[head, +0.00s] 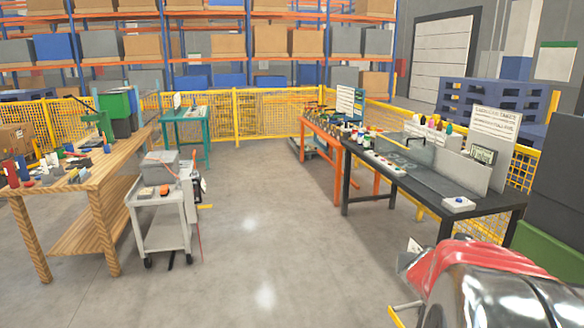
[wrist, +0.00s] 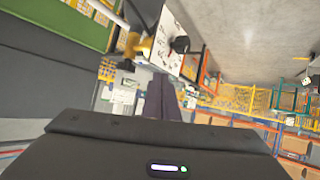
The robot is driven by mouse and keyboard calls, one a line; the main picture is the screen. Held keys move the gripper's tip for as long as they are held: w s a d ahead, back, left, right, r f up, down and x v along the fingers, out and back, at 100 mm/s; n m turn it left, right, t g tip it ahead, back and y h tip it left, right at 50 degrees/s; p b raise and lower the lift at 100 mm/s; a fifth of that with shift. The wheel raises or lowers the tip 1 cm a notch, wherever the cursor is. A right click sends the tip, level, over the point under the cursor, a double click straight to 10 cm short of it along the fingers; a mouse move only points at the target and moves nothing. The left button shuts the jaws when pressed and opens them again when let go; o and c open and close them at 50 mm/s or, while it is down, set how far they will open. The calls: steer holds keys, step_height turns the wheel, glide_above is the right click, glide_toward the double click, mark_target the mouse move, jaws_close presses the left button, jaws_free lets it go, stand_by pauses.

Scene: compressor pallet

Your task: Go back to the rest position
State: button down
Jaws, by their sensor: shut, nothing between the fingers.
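My gripper (wrist: 162,88) shows in the wrist view as two dark fingers beyond a wide dark housing with a lit strip. The fingers are together and hold nothing. The gripper is not clearly visible in the head view. In the wrist view, a yellow fitting (wrist: 140,46) with dark knobs and a white marked plate (wrist: 172,38) lie beyond the fingertips. I cannot tell how far they are from them.
A red and shiny metal body (head: 480,275) fills the head view's lower right. A black workbench (head: 425,185) stands behind it. A grey cart (head: 165,215) and a wooden bench (head: 95,180) are at left. The middle floor is clear. Yellow fencing (head: 265,112) runs behind.

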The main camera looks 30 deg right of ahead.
steer(key=w+a+f+n+y, duration=0.15)
steer(key=a+y, duration=0.25)
steer(key=a, duration=0.8)
steer(key=w+a+f+n+y, duration=0.15)
steer(key=a+y, duration=0.25)
steer(key=a, duration=0.8)
steer(key=s+a+r+n, duration=0.1)
steer(key=s+a+n, duration=0.1)
steer(key=a, duration=0.5)
steer(key=s+a+r+n+y, duration=0.1)
steer(key=s+a+n, duration=0.1)
steer(key=s+a, duration=0.2)
steer(key=s+a+r+n+g+y, duration=0.1)
steer(key=s+a+n, duration=0.2)
steer(key=a, duration=0.7)
steer(key=shift+s, duration=0.45)
steer(key=shift+d, duration=0.1)
